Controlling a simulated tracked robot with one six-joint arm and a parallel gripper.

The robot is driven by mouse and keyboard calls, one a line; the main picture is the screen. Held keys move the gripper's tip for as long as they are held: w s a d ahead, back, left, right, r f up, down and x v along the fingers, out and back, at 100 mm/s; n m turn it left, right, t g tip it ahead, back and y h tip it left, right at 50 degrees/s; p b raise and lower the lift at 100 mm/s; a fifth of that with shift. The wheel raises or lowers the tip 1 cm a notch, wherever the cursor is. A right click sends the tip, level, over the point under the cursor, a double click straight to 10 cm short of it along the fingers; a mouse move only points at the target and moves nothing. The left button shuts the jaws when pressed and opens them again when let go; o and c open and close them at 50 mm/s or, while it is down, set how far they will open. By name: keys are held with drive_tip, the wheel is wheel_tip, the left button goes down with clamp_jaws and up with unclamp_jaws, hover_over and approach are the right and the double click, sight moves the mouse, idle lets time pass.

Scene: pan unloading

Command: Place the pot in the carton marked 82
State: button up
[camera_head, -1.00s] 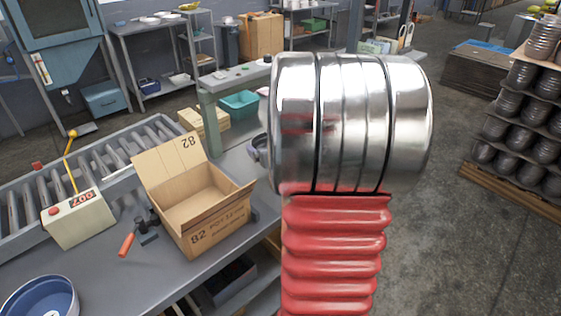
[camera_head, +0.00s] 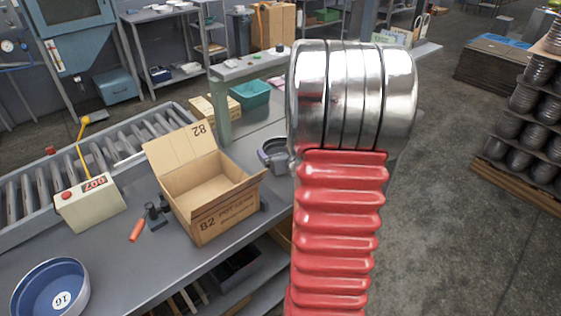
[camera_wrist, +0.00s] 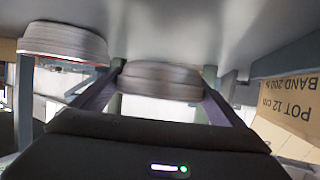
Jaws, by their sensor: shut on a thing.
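The carton marked 82 (camera_head: 232,212) stands on the grey bench in the head view, its flap up and its visible inside empty. Its printed side also shows upside down at the right of the wrist view (camera_wrist: 288,112). In the wrist view my gripper (camera_wrist: 160,72) is shut on a grey, ribbed, round pot (camera_wrist: 160,84), held between its two dark fingers. The carton is to the right of the pot there.
A blue round pan marked 16 (camera_head: 28,283), a control box marked 007 (camera_head: 92,208) and a red-handled tool (camera_head: 137,228) are left of the carton. A roller conveyor (camera_head: 120,150) runs behind. A second ribbed round thing (camera_wrist: 62,42) shows blurred in the wrist view.

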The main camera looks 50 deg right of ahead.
drive_tip(key=shift+f, duration=2.05)
drive_tip(key=shift+f, duration=0.1)
drive_tip(key=o, duration=0.8)
